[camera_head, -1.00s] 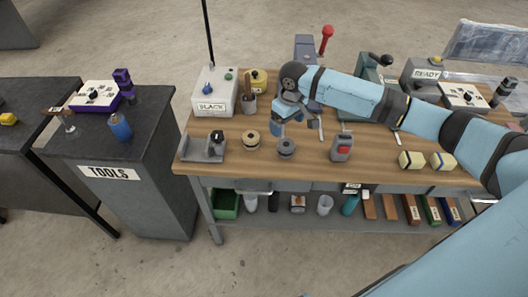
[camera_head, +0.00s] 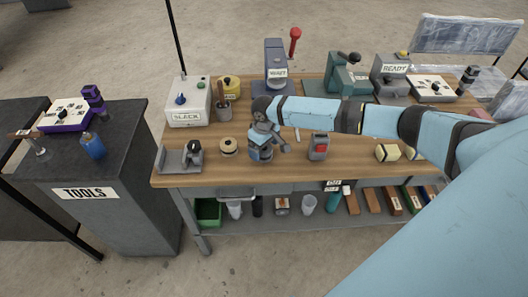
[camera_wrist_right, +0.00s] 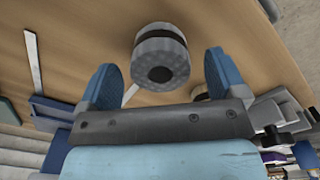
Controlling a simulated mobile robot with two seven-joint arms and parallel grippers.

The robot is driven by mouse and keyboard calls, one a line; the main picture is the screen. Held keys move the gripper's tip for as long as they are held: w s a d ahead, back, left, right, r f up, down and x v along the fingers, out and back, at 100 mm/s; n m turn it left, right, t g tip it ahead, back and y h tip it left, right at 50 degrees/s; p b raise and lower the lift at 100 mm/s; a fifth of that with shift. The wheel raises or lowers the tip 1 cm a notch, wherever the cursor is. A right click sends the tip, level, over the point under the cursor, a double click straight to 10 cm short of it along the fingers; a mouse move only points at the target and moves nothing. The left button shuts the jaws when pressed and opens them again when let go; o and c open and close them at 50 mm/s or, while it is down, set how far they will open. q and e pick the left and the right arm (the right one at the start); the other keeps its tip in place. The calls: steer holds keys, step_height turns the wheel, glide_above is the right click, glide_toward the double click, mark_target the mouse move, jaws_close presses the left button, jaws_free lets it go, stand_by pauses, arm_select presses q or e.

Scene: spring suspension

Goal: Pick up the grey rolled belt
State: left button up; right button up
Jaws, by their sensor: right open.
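The grey rolled belt (camera_wrist_right: 160,52) is a short ribbed cylinder with a dark band, on the wooden bench top in the right wrist view. In the head view it is mostly hidden by my right gripper. My right gripper (camera_head: 262,153) points down over the belt's spot on the bench. In the wrist view its two blue fingers (camera_wrist_right: 157,80) are apart, one on each side of the belt's near end. Gaps show between the fingers and the belt. My left gripper is in neither view.
A tan roll (camera_head: 229,146) stands just left of my right gripper, with a grey holder (camera_head: 180,158) farther left. A grey block with a red button (camera_head: 318,147) is to the right. Behind are the SLACK box (camera_head: 187,105) and a vise-like grey device (camera_head: 276,70).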

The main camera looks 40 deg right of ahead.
steer(key=shift+f, duration=0.95)
steer(key=shift+c, duration=0.4)
steer(key=c, duration=1)
steer(key=shift+o, duration=0.2)
steer(key=shift+r, duration=0.1)
